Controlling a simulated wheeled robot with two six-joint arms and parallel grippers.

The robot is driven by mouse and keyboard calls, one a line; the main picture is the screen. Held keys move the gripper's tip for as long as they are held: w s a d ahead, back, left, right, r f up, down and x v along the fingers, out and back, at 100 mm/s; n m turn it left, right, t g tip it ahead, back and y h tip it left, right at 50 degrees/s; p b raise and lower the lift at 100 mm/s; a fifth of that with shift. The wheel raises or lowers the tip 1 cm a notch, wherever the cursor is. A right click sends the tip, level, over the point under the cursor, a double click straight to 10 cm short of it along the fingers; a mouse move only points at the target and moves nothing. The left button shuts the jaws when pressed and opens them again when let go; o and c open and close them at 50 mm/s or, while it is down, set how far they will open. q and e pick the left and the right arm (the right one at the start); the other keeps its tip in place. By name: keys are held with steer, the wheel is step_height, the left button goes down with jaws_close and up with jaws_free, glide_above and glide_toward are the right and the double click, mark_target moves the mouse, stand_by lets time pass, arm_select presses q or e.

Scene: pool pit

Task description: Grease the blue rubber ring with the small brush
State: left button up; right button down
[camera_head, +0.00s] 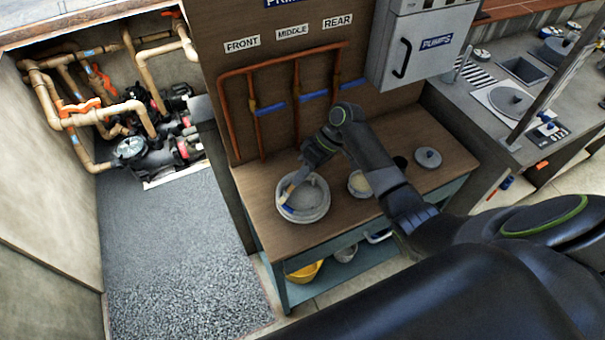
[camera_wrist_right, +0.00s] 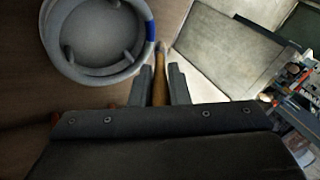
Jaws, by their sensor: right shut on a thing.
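A round grey lid (camera_head: 312,196) lies on the brown bench top, and its hollow inner side (camera_wrist_right: 92,35) shows in the right wrist view. Blue of the rubber ring (camera_head: 288,209) shows only as a short stretch at the lid's rim; it also shows in the right wrist view (camera_wrist_right: 151,31). The rest of the rim looks grey. My right gripper (camera_head: 303,172) is shut on the small brush (camera_wrist_right: 159,80) by its wooden handle. The brush tip (camera_wrist_right: 163,47) is at the rim near the blue stretch; I cannot tell whether it touches. My left gripper is out of view.
An open tin (camera_head: 359,182) with pale contents stands right of the lid, partly behind my arm. A small grey lid (camera_head: 428,158) lies farther right. Copper pipes (camera_head: 297,100) run up the panel behind. A yellow bowl (camera_head: 305,271) sits on the shelf below.

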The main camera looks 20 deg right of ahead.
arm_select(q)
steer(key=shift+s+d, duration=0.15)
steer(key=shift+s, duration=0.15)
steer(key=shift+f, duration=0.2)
arm_select(e)
steer(key=shift+f, duration=0.4)
stand_by(0.3)
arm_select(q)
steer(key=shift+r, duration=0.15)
arm_select(e)
steer(key=shift+s, duration=0.1)
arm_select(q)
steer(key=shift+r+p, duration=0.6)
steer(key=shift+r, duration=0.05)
arm_select(e)
steer(key=shift+s+d+r, duration=0.15)
steer(key=shift+s+d, duration=0.1)
steer(key=shift+s, duration=0.3)
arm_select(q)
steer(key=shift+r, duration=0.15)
arm_select(e)
steer(key=shift+s, duration=0.1)
arm_select(q)
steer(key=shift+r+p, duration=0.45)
steer(key=shift+p, duration=0.15)
arm_select(e)
steer(key=shift+s+d, duration=0.35)
steer(key=shift+s, duration=0.15)
